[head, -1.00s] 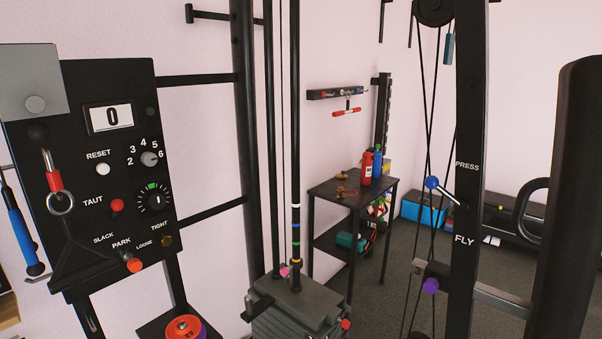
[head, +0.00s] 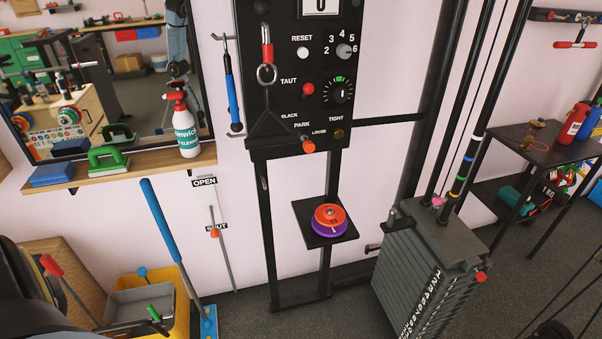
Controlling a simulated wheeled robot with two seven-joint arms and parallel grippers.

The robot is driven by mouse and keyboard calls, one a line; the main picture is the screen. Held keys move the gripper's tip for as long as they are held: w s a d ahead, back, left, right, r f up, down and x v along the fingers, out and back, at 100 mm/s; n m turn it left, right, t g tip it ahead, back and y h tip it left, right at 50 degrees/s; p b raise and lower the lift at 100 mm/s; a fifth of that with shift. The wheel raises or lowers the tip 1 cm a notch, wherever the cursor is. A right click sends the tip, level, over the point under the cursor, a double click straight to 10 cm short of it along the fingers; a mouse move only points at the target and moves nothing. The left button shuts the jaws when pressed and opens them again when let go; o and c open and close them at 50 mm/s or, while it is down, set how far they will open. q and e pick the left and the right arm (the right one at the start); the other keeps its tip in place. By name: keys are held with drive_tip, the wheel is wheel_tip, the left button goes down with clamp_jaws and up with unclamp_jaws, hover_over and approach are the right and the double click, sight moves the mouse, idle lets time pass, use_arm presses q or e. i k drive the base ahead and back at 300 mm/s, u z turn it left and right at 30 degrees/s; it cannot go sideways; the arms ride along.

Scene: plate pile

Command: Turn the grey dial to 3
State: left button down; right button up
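The grey dial (head: 345,51) is a small round knob on the black control panel (head: 268,100), at the upper middle of the head view. The numbers 2, 3, 4, 5 and 6 are printed in an arc around it. Its pale mark seems to point right, towards 6, but it is small. A display (head: 320,5) above it is partly cut off by the top edge. Neither of my grippers is in view.
A red-topped hook (head: 267,55) hangs at the panel's left. A weight stack (head: 425,265) stands lower right; a shelf (head: 120,174) is left.

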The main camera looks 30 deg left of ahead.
sight(344, 51)
drive_tip(key=u, duration=0.25)
drive_tip(key=k, duration=0.5)
drive_tip(key=u, duration=1.45)
drive_tip(key=i, duration=0.85)
drive_tip(key=z, duration=0.2)
